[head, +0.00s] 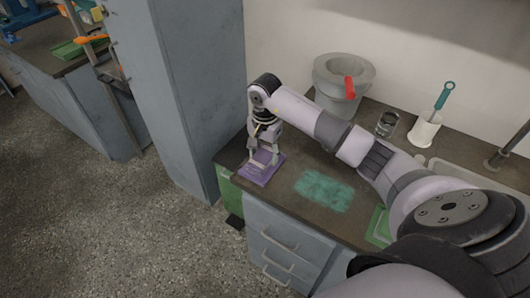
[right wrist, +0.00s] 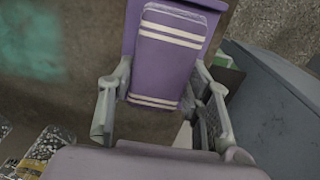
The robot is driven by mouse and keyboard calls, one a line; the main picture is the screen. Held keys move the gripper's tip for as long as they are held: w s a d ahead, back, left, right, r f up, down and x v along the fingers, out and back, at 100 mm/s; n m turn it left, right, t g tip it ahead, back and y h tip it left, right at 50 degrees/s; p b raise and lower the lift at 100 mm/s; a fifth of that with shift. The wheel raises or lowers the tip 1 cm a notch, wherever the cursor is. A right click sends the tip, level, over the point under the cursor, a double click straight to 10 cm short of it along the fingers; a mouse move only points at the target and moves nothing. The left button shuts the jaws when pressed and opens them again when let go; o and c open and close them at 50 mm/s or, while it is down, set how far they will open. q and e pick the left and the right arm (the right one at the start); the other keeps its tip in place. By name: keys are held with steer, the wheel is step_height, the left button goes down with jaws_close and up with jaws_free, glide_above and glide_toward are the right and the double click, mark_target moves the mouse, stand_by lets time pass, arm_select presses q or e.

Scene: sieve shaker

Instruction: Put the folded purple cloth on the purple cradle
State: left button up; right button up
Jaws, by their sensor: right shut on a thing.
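The folded purple cloth (right wrist: 170,55), with pale stripes, lies between the fingers of my right gripper (right wrist: 162,80). In the head view my right gripper (head: 264,158) points down over the purple cradle (head: 250,176) at the left end of the counter, and is shut on the cloth. The flat cradle also shows behind the cloth's far end in the right wrist view (right wrist: 131,30). The cloth overlaps the cradle in that view; whether it touches it I cannot tell. In the head view the cloth is hard to separate from the cradle. My left gripper is not in view.
A teal patch (head: 325,190) marks the dark counter (head: 285,205). Behind stand a grey bucket-like vessel (head: 340,90) with a red handle, a glass (head: 387,124) and a white holder (head: 424,130) with a teal-handled brush. A grey cabinet column (head: 170,90) stands left of the counter.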

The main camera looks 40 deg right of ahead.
mark_target(265, 153)
steer(key=shift+f, duration=0.1)
steer(key=shift+f, duration=0.15)
steer(key=o, duration=1.1)
steer(key=shift+r, duration=0.2)
steer(key=shift+w+r, duration=0.1)
steer(key=shift+r, duration=0.2)
step_height(265, 153, up, 11)
steer(key=b, duration=0.2)
steer(key=shift+r, duration=0.2)
